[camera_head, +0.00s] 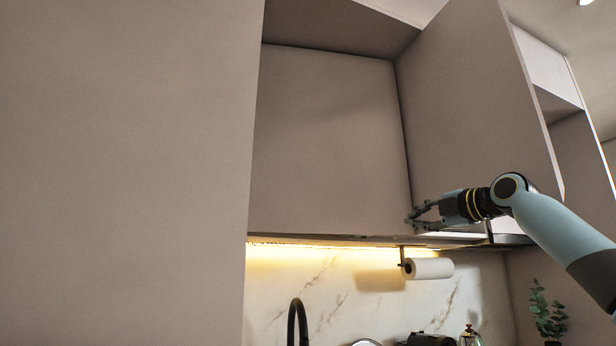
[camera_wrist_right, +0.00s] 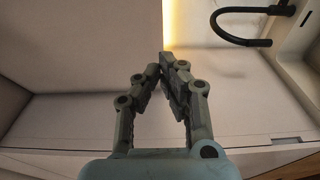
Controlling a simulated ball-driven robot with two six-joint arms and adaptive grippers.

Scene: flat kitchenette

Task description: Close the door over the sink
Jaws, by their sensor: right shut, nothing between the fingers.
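The cabinet over the sink stands open in the head view, with its bare inside (camera_head: 325,140) showing. A flat grey-beige door (camera_head: 475,95) stands swung out on the right side of the opening. My right gripper (camera_head: 412,220) is at the lower right of the opening, by the door's lower part; I cannot tell whether it touches. In the right wrist view my right gripper (camera_wrist_right: 166,62) has its fingertips together, with nothing between them. The black tap (camera_head: 297,322) marks the sink below; it also shows in the right wrist view (camera_wrist_right: 240,38). My left gripper is not in view.
A large plain panel (camera_head: 120,170) fills the left of the head view. Below the cabinet are a lit strip, a paper towel roll (camera_head: 428,268), a marble backsplash (camera_head: 340,290), a small plant (camera_head: 548,315) and a bottle (camera_head: 471,338).

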